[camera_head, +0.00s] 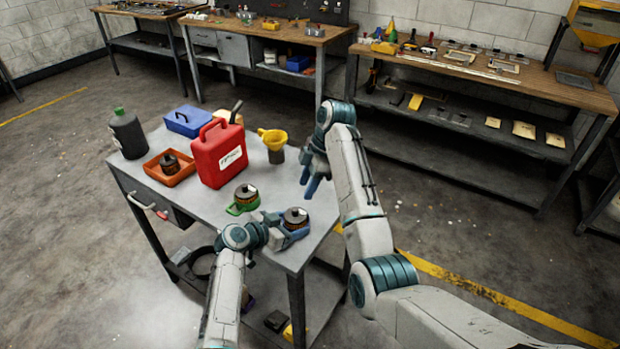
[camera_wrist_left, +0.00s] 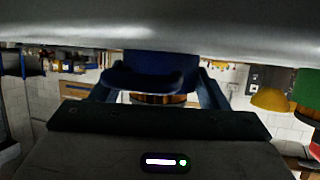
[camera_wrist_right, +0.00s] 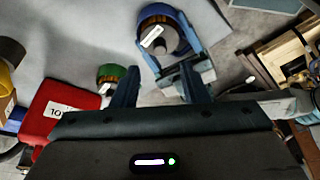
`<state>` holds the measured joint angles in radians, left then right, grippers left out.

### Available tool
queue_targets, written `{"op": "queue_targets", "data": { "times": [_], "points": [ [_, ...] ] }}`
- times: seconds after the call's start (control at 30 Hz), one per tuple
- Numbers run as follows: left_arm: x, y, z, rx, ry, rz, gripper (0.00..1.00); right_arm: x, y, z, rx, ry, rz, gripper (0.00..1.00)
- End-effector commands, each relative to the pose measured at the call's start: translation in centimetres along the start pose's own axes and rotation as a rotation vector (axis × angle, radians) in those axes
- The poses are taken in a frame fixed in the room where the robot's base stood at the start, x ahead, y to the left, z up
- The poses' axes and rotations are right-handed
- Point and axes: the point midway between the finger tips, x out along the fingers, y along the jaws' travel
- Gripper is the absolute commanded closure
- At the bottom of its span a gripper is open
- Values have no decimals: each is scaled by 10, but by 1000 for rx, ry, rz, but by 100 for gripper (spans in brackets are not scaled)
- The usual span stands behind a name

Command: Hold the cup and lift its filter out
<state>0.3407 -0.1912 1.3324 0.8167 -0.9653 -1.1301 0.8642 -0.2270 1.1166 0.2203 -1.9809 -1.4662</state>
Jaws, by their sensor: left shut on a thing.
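A cup with a blue handle (camera_head: 303,234) stands near the front right corner of the grey table, with a filter (camera_head: 295,215) in it that has a brown pleated side, a dark top and a white label. In the right wrist view the filter (camera_wrist_right: 158,35) sits inside the blue ring of the cup. My left gripper (camera_head: 280,234) is shut on the blue cup at its handle side; the blue part fills the space between its fingers in the left wrist view (camera_wrist_left: 155,80). My right gripper (camera_head: 316,180) is open and empty, above the table behind the cup; its spread fingers show in the right wrist view (camera_wrist_right: 160,90).
A green-handled cup (camera_head: 240,207) with a similar filter stands left of the blue one. Behind are a red can (camera_head: 215,155), yellow funnel (camera_head: 272,139), orange tray (camera_head: 152,170), blue bin (camera_head: 187,122) and dark bottle (camera_head: 127,135). The table's front left is clear.

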Motion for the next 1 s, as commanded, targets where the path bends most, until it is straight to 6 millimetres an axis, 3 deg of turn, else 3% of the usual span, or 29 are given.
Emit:
{"op": "queue_targets", "data": {
  "times": [0.6, 1.0],
  "points": [
    [0, 0, 0, 0, -1, 1, 55, 71, 0, 0, 1, 2, 0, 60],
    [0, 0, 0, 0, -1, 1, 55, 83, 0, 0, 1, 2, 2, 60]
  ]
}}
